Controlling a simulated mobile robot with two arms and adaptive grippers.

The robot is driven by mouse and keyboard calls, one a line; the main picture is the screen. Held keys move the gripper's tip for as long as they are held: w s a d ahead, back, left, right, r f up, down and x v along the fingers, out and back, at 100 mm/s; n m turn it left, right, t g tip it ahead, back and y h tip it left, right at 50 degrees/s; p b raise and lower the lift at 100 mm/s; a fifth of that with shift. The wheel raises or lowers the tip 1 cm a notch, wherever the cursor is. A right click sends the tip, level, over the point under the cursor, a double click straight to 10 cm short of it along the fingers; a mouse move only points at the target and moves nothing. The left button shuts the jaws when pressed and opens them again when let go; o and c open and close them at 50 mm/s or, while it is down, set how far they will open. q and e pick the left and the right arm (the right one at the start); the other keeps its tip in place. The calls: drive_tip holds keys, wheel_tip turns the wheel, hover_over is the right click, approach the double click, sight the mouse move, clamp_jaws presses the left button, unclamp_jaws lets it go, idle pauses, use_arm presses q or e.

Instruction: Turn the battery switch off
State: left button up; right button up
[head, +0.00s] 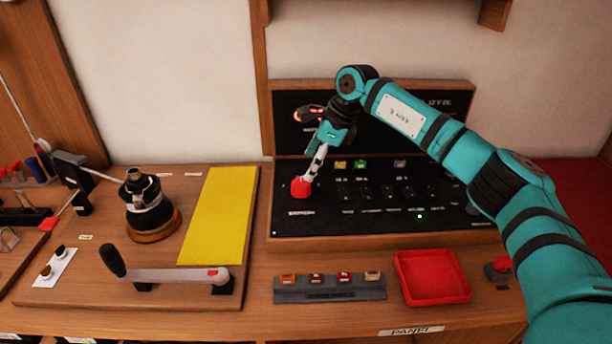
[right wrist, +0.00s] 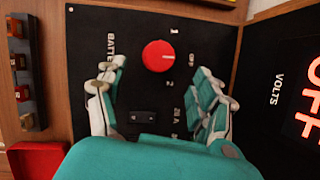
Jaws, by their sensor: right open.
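The battery switch is a round red knob (head: 301,187) at the left end of the black panel, above the word BATTERY. In the right wrist view the knob (right wrist: 158,56) carries a small pale mark on its right side, towards small white lettering; its exact setting is hard to read. My right gripper (head: 311,170) is just above the knob in the head view. In the right wrist view its open fingers (right wrist: 160,81) are spread to the left and right, with the knob between and slightly beyond their tips. They appear apart from it. My left gripper is out of view.
A red-lettered display (right wrist: 300,100) marked VOLTS stands beside the panel; its letters read OFF, partly cut off. Several small switches (head: 390,192) line the panel (head: 290,222). A red tray (head: 433,277), a fuse block (head: 330,290) and a winch (head: 150,210) with handle stand nearby.

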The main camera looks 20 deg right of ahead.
drive_tip(key=v, duration=0.5)
drive_tip(key=shift+r, duration=0.1)
